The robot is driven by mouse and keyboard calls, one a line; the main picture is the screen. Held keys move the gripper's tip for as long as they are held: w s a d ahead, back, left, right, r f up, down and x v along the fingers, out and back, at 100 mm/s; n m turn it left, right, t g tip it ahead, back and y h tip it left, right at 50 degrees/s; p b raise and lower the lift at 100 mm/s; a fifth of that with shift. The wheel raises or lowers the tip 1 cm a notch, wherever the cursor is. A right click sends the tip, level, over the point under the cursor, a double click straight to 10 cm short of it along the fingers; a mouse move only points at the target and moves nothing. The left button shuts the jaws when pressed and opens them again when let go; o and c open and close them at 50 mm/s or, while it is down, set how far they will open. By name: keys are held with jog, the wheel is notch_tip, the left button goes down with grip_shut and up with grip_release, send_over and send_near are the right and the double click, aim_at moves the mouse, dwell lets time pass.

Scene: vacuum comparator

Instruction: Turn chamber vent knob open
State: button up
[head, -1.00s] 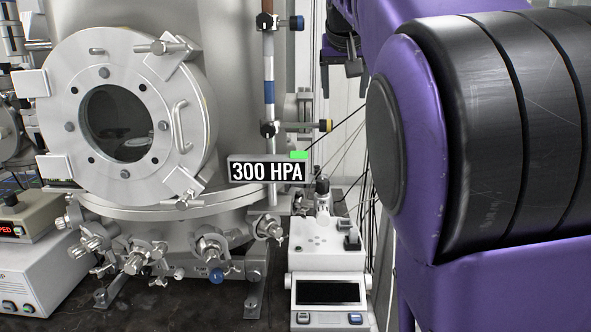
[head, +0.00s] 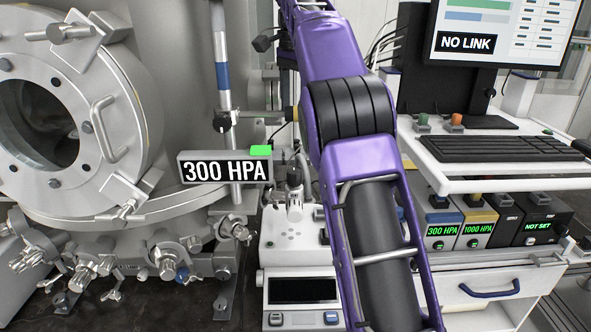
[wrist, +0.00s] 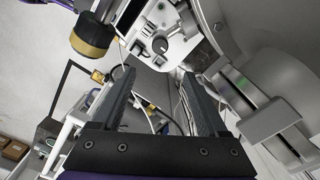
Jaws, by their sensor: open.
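The steel vacuum chamber (head: 150,190) with its round door (head: 110,110) stands at the left in the head view. Several valve fittings line its lower side, one with a blue knob (head: 182,273). A black knob (head: 222,122) sits on the vertical pipe to the right of the door. I cannot tell which knob is the chamber vent knob. My gripper (wrist: 158,88) is open in the wrist view, with nothing between its fingers. It is apart from the knobs that I can make out. In the head view my purple arm reaches up and away; the fingers are not clear there.
A sign (head: 225,170) reads 300 HPA with a green light. A white instrument (head: 300,250) stands below it, partly behind my arm. At the right are a monitor (head: 505,30) reading NO LINK, a keyboard (head: 500,148) and several small display boxes. A black-and-gold cylinder (wrist: 92,38) shows in the wrist view.

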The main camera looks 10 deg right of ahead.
aim_at(295, 171)
notch_tip(295, 171, down, 16)
jog(key=b, duration=0.2)
jog(key=shift+f+b, duration=0.25)
jog(key=shift+b, duration=0.1)
jog(key=shift+c, duration=0.3)
grip_shut()
